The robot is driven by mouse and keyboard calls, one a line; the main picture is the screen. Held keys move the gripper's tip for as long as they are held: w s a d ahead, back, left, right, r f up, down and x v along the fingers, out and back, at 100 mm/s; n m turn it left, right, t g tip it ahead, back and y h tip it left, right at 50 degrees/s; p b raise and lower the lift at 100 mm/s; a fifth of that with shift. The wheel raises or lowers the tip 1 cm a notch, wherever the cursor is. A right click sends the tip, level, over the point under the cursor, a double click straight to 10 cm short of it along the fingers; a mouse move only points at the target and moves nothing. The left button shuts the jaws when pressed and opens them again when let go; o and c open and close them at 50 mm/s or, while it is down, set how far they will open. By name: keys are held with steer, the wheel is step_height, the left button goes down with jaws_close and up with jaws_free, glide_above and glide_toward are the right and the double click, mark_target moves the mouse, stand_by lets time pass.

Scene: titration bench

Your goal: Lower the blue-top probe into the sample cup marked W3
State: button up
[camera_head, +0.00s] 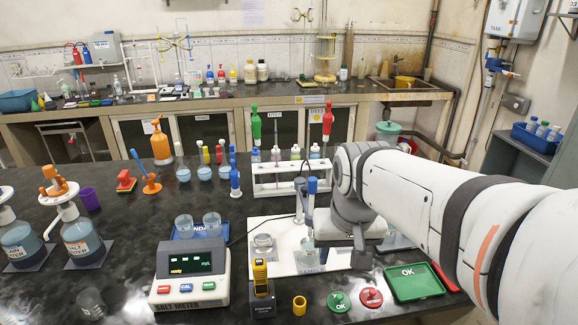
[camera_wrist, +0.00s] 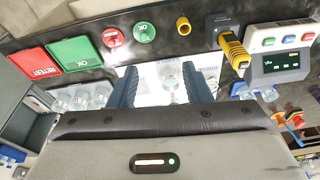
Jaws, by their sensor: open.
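The blue-top probe (camera_head: 311,186) stands upright over the white board, its grey shaft reaching down to a clear sample cup (camera_head: 307,247). I cannot tell whether its tip is inside the cup. A clear cup (camera_wrist: 171,84) shows between my fingers in the wrist view. The mark W3 is not readable on any cup. My gripper (camera_wrist: 160,76) is open, its two blue-grey fingers on either side of that cup and apart from each other. In the head view my arm hides most of the gripper. Another clear cup (camera_head: 263,244) stands to the left.
The salt meter (camera_head: 189,275) and a yellow-and-black device (camera_head: 261,290) stand on the left. A yellow ring (camera_head: 299,305), round green and red buttons (camera_head: 371,297) and a green OK tray (camera_head: 414,281) lie in front. A white rack (camera_head: 291,184) stands behind.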

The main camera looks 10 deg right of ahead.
steer(key=w+r+m+g, duration=0.15)
steer(key=w+r, duration=0.45)
steer(key=w, duration=0.7)
steer(key=r+m, duration=0.2)
steer(key=m, duration=0.1)
glide_above(313, 178)
steer(key=shift+s+g, duration=0.1)
steer(key=shift+g, duration=0.35)
steer(key=shift+f, duration=0.2)
step_height(313, 178, down, 7)
steer(key=shift+f, duration=0.2)
steer(key=shift+c, duration=0.3)
jaws_close()
